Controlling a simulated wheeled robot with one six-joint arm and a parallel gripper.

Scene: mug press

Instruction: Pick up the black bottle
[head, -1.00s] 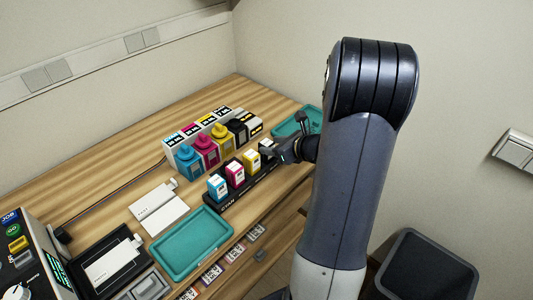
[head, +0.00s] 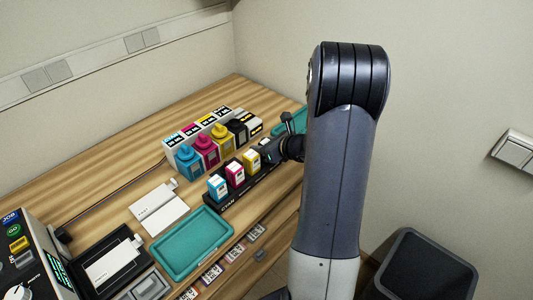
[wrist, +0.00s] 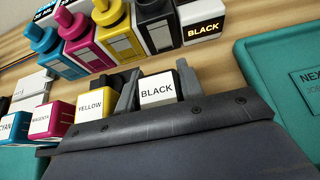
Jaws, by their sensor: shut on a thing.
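The black bottle (wrist: 157,25) stands among the capped ink bottles. It also shows in the head view (head: 236,130), apart from my gripper. My gripper (wrist: 157,84) is shut on a small white-topped cartridge labelled BLACK (wrist: 157,90), with one finger on each side of it. This cartridge is at the right end of the row of cartridges; its lower part is hidden by my gripper, so I cannot tell whether it still touches the rack (head: 229,200). In the head view my gripper (head: 270,152) is at the rack's far end.
Yellow (wrist: 94,102), magenta (wrist: 48,118) and cyan (head: 217,187) cartridges stand left of my gripper. Yellow (head: 222,138), magenta (head: 206,150) and cyan (head: 187,161) bottles stand behind the rack. A teal tray (wrist: 262,62) lies right; another (head: 160,250) lies in front.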

